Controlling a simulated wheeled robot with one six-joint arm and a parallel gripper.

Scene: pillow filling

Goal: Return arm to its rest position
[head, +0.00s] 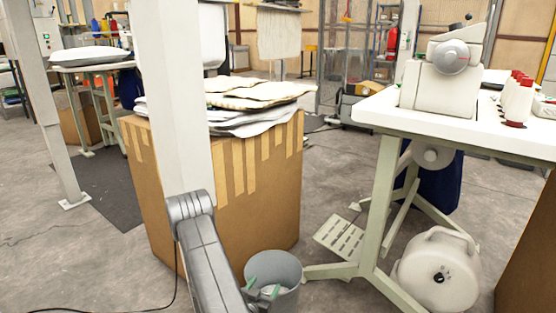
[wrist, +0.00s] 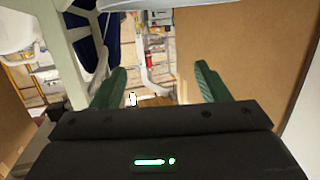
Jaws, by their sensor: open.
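My gripper (wrist: 160,75) shows in the wrist view with two green fingers spread wide apart. Nothing is held between them. My grey arm reaches down from the column to the lower edge of the head view. Two small green tips show at the grey bin there, but I cannot tell whether they are my fingers or things in the bin.
A large cardboard box (head: 240,200) topped with flat fabric pieces (head: 255,95) stands close beside my arm. The grey bin (head: 288,273) stands by the box's front corner. A sewing table (head: 385,112) with a machine (head: 430,90) is at right. Floor left of the box is mostly open.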

